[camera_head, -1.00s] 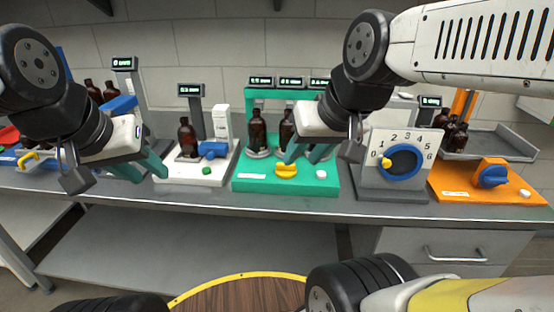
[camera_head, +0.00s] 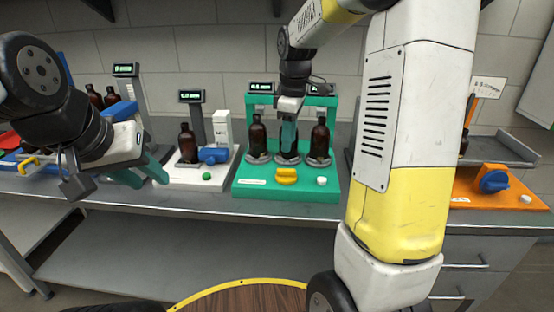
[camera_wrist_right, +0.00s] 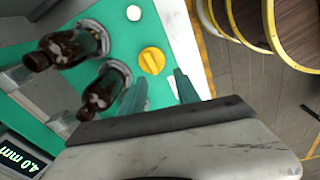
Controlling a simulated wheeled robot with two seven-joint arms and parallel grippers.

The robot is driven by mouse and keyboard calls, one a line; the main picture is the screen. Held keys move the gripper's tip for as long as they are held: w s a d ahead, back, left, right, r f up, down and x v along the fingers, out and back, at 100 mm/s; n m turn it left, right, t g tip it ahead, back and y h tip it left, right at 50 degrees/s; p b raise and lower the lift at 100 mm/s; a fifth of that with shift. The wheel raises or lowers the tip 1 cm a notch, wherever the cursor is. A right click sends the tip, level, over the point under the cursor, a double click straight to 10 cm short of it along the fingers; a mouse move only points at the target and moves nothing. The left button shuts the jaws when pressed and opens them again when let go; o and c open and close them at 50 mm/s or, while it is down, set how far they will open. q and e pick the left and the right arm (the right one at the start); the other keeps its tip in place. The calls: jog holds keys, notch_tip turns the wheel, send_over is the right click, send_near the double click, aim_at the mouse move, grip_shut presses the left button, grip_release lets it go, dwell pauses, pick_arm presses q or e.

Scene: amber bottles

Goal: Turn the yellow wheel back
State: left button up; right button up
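The yellow wheel (camera_head: 286,175) is a small lobed knob on the front of the green station (camera_head: 250,187). It also shows in the right wrist view as a round yellow knob with a raised bar (camera_wrist_right: 152,60). My right gripper (camera_head: 289,134) hangs above the green station, in front of its middle bottle and behind the wheel in the picture. In the right wrist view its fingers (camera_wrist_right: 158,86) are apart, with nothing between them, and the wheel lies just beyond their tips. My left gripper (camera_head: 141,175) is off to the left, fingers apart and empty.
Amber bottles (camera_head: 320,138) stand on the green station, near my right gripper. A white button (camera_head: 321,181) sits right of the wheel. A white station (camera_head: 215,172) stands left and an orange one (camera_head: 515,201) right. My right arm hides the bench between.

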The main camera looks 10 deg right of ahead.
aim_at(286, 169)
jog(key=w+f+n, duration=0.1)
jog(key=f, duration=0.1)
jog(key=w+f+n+g, duration=0.1)
jog(key=w, duration=0.1)
jog(key=shift+d+f, duration=0.15)
jog(key=shift+f, duration=0.2)
notch_tip(286, 169, down, 8)
jog(key=shift+w+r, duration=0.1)
grip_shut()
